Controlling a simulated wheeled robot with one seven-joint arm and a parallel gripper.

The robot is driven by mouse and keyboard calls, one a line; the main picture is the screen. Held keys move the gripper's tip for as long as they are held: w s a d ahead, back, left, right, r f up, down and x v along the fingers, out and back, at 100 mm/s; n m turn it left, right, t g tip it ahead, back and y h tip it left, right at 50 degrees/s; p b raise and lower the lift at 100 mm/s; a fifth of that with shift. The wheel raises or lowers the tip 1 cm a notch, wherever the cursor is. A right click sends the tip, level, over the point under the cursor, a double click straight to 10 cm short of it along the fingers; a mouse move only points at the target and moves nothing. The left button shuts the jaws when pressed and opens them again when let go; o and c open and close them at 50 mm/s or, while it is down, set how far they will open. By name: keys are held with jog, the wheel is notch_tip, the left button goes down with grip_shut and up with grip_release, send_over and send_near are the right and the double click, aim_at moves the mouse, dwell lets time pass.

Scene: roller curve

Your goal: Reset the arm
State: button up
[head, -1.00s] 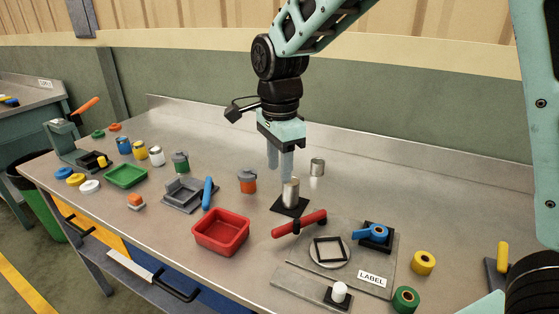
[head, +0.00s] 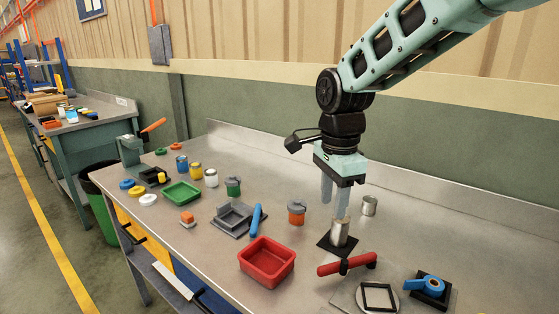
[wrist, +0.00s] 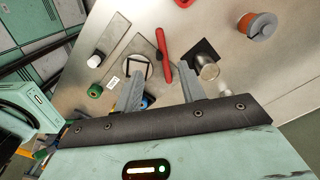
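My gripper (head: 334,200) hangs from the arm over the right half of the metal workbench (head: 190,246), fingers pointing down. In the wrist view its two fingers (wrist: 160,88) are spread apart with nothing between them. In the head view the fingertips appear just behind and above a metal cylinder (head: 340,234) standing on a black square pad (head: 324,243). The cylinder also shows in the wrist view (wrist: 207,68), beside the right finger. I cannot tell the exact gap between them.
A red-handled tool (head: 345,264), a red bin (head: 267,262) and an orange-and-grey canister (head: 297,212) lie near the gripper. A second metal can (head: 369,205) stands behind. A green tray (head: 181,193), a grey fixture (head: 233,218) and several coloured pots are further left. A back ledge (head: 440,213) borders the bench.

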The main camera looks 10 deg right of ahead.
jog(key=s+a+f+n, duration=0.1)
jog(key=s+f+n, duration=0.1)
jog(key=s+n, duration=0.9)
jog(key=s+a+f+n, duration=0.1)
jog(key=s+f+n, duration=0.1)
jog(key=s+n, duration=1)
jog(key=shift+s+a+f+n+y, duration=0.2)
jog(key=shift+s+a+n+y, duration=0.15)
jog(key=shift+s, duration=0.6)
